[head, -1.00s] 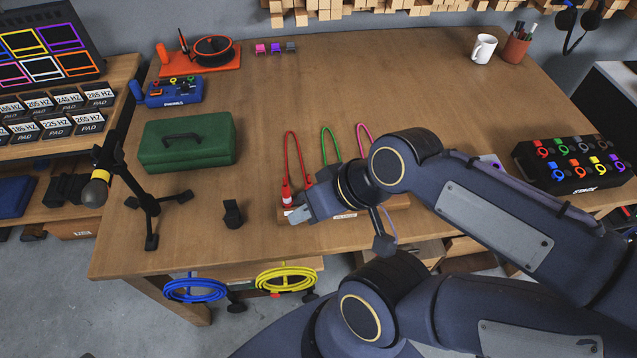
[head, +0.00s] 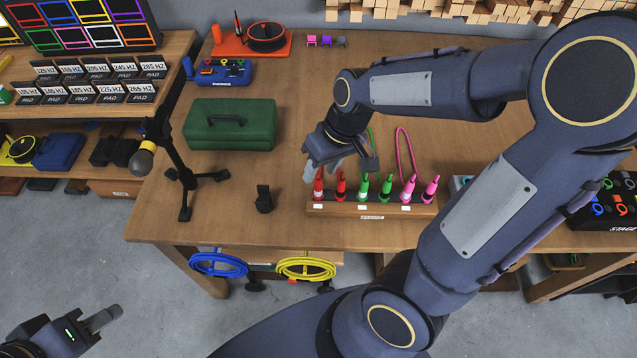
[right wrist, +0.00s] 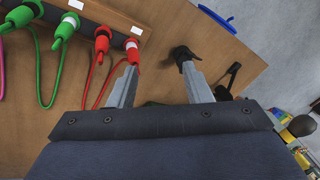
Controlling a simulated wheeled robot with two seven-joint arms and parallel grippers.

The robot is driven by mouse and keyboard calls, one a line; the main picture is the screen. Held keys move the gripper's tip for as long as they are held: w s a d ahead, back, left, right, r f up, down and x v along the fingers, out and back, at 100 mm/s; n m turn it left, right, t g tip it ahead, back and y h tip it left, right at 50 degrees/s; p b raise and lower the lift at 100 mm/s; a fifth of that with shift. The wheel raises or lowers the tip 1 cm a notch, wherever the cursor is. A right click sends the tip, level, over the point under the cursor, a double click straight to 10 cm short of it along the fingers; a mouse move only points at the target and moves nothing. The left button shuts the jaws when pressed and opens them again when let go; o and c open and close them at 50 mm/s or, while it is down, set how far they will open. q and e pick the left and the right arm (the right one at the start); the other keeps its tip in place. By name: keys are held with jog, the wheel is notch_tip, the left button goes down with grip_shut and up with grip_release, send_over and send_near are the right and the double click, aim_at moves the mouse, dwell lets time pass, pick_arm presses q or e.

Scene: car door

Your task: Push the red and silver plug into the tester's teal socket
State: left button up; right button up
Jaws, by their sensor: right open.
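The red and silver plug (head: 318,187) stands upright at the left end of a wooden plug rack (head: 335,210). In the right wrist view it is the red plug with a pale band (right wrist: 132,50), its red cable trailing. My right gripper (head: 340,170) is open and empty, just behind the rack's left end. In the right wrist view the left fingertip of my right gripper (right wrist: 160,70) is close to this plug; I cannot tell whether they touch. My left gripper (head: 103,318) is low at the left, away from the table. I cannot make out the teal socket for sure.
Beside the red and silver plug stand another red plug (head: 340,187), green plugs (head: 363,187) and pink plugs (head: 408,188). A green toolbox (head: 230,125), a blue box (head: 226,73) and a microphone stand (head: 185,170) are to the left. My right arm hides the table's right side.

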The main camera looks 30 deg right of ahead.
aim_at(318, 179)
jog(key=w+f+h, duration=0.1)
jog(key=w+d+f+n+g+h, duration=0.1)
jog(key=w+f, duration=0.1)
jog(key=w+f+n, duration=0.1)
jog(key=w+f, duration=0.1)
jog(key=shift+w+d+f+g+h+p, duration=0.2)
jog(key=shift+d+g+h+p, duration=0.1)
jog(key=shift+h+p, duration=0.1)
jog(key=shift+f, duration=0.1)
jog(key=shift+f, duration=1.2)
jog(key=shift+s, duration=0.1)
jog(key=shift+s+f, duration=0.2)
jog(key=shift+f, duration=1.15)
jog(key=shift+s+f, duration=0.15)
jog(key=shift+f, duration=1.15)
grip_shut()
